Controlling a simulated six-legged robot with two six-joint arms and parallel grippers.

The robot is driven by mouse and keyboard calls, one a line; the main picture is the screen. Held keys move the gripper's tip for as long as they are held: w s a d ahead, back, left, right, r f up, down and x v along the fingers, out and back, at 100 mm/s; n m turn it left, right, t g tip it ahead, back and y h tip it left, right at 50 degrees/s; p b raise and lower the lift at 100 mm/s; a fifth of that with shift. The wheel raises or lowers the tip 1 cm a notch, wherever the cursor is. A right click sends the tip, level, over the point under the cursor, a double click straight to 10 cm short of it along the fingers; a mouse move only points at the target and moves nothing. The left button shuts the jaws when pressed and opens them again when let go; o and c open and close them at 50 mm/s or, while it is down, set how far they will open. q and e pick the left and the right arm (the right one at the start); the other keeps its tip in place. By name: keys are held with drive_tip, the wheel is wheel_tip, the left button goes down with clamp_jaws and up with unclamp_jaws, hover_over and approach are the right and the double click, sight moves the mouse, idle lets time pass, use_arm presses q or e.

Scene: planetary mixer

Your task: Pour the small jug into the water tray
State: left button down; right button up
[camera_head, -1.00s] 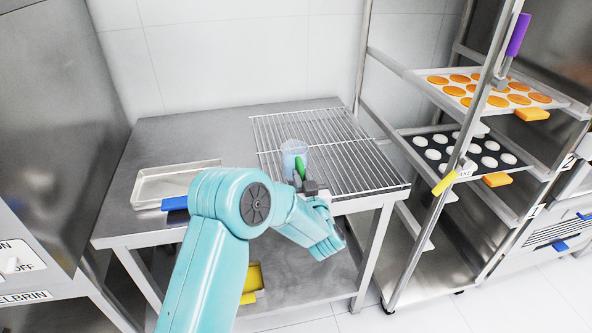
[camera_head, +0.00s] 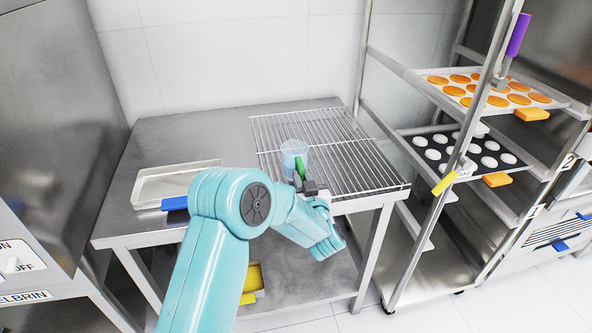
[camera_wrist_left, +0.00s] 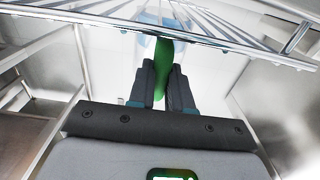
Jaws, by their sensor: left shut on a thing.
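The small jug (camera_head: 294,153) is clear with bluish water in it and a green handle (camera_head: 300,168). It stands upright over the left part of the wire rack; I cannot tell whether it still touches the rack. My left gripper (camera_head: 306,186) is shut on the green handle, which shows between the two dark fingers (camera_wrist_left: 164,90) in the left wrist view. The jug's body is mostly hidden there behind the handle and rack. The water tray (camera_head: 176,184) is a shallow metal tray with a blue handle (camera_head: 174,203), on the table left of the jug. My right gripper is not in view.
The wire rack (camera_head: 350,165) covers the right part of the steel table (camera_head: 215,140). Bare tabletop lies between tray and rack. A trolley (camera_head: 440,190) with trays of rounds stands at the right. A tall steel machine stands at the left.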

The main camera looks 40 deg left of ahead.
use_arm(q)
drive_tip(key=shift+r, duration=0.15)
drive_tip(key=shift+r+p, duration=0.55)
drive_tip(key=shift+r, duration=0.35)
idle(0.4)
drive_tip(key=shift+r+p, duration=0.7)
drive_tip(key=shift+r, duration=0.85)
drive_tip(key=shift+f, duration=0.1)
